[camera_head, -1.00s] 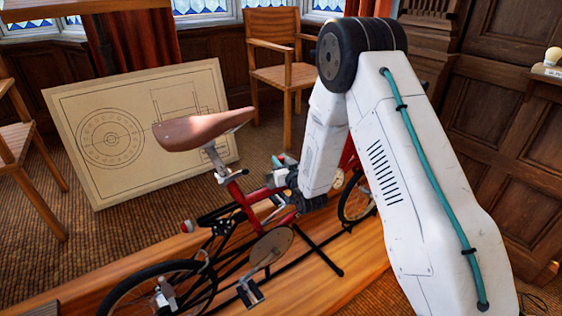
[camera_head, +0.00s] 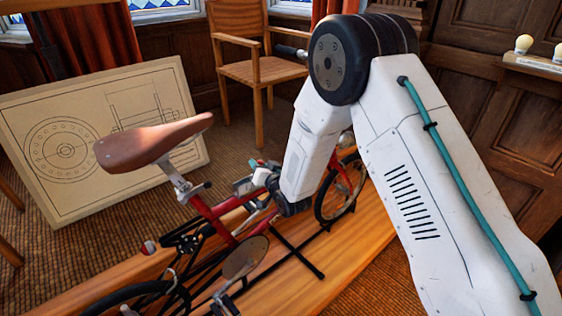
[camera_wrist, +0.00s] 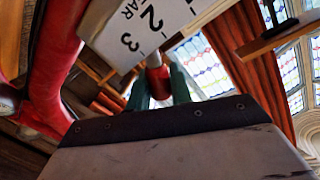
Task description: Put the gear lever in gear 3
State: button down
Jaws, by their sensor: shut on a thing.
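The gear plate (camera_wrist: 140,32) shows in the wrist view at the top, white with the numbers 2 and 3 and part of the word GEAR. The gear lever (camera_wrist: 158,80), with a red end, stands beside the plate close to the number 3. Whether it sits exactly at that mark I cannot tell. My gripper (camera_wrist: 160,88) has its green fingers shut on the lever. In the head view my gripper is at the bicycle's (camera_head: 225,215) red frame, and the lever is too small or hidden to make out there.
The bicycle stands on a wooden platform (camera_head: 345,262). Its brown saddle (camera_head: 150,145) rises left of my arm. A drawing board (camera_head: 95,185) leans behind it, with a wooden chair (camera_head: 255,65) further back. Light bulbs (camera_head: 523,44) stand on a ledge at right.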

jog(key=c, duration=1.3)
grip_release()
jog(key=shift+v, duration=3.95)
jog(key=shift+f, duration=0.1)
